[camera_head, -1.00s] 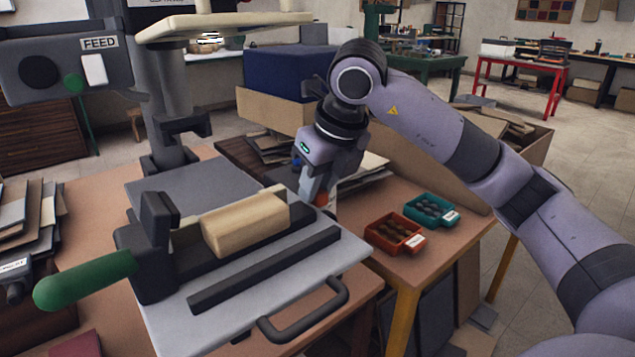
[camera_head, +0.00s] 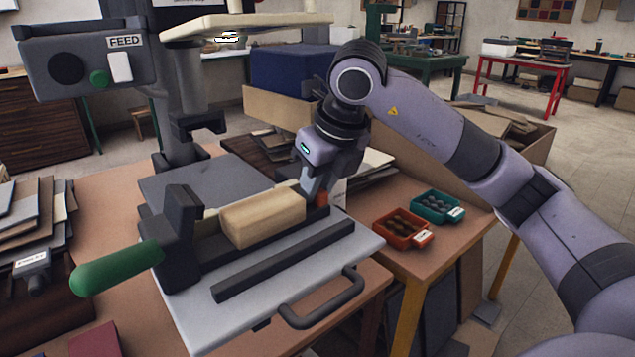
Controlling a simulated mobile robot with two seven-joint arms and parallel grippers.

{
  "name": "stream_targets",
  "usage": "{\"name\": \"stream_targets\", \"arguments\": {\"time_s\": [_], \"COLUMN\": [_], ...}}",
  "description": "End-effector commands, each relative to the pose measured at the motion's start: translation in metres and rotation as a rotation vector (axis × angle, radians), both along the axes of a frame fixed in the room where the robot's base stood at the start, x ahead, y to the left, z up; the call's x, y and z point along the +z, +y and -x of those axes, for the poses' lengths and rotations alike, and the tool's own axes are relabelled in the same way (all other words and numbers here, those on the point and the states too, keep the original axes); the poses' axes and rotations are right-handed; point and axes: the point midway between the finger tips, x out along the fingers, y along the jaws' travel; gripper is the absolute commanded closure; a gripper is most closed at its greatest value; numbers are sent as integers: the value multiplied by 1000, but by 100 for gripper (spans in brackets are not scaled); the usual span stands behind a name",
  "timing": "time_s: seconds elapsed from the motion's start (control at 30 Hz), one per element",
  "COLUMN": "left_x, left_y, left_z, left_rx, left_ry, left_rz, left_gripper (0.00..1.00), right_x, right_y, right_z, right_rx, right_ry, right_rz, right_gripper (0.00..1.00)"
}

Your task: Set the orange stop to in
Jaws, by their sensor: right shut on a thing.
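The small orange stop (camera_head: 321,198) sits at the right end of the grey machine bed (camera_head: 345,243), beside the right end of the pale wooden block (camera_head: 263,217). My right gripper (camera_head: 313,186) reaches down over it and is shut on it. The gripper partly hides the stop, so its exact contact with the bed cannot be told. A dark clamp (camera_head: 182,240) with a green handle (camera_head: 117,268) stands at the block's left end. My left gripper is not in view.
A dark bar (camera_head: 285,262) and a looped handle (camera_head: 325,303) lie at the bed's front. Orange (camera_head: 403,229) and teal (camera_head: 437,207) bins stand to the right. A FEED-labelled head (camera_head: 85,62) and a pale plate (camera_head: 245,28) hang over the back.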

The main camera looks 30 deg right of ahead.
Motion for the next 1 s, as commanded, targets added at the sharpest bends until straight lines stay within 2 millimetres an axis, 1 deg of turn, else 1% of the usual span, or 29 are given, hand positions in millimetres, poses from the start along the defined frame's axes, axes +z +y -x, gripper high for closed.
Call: {"name": "stream_targets", "arguments": {"time_s": [0.07,0.1,0.17,0.2,0.43,0.53,0.67,0.8,0.9,1.0], "left_x": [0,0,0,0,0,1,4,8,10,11], "left_y": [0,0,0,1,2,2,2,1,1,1], "left_z": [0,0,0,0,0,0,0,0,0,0], "left_rx": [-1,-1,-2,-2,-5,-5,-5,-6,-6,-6], "left_ry": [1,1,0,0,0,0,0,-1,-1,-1], "left_rz": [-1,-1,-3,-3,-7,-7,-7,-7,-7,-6], "left_gripper": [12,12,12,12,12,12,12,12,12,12], "right_x": [1,1,1,1,1,6,23,45,57,64], "right_y": [0,0,0,0,0,0,-1,-1,-2,-2], "right_z": [0,0,0,0,0,1,8,17,22,26], "right_rx": [0,0,0,0,0,0,0,0,1,1], "right_ry": [-3,-3,-3,-3,-2,-3,-6,-7,-5,-4], "right_rz": [-1,-1,-1,-1,0,0,0,-1,-1,0], "right_gripper": [100,72,53,49,49,49,49,49,49,49]}}
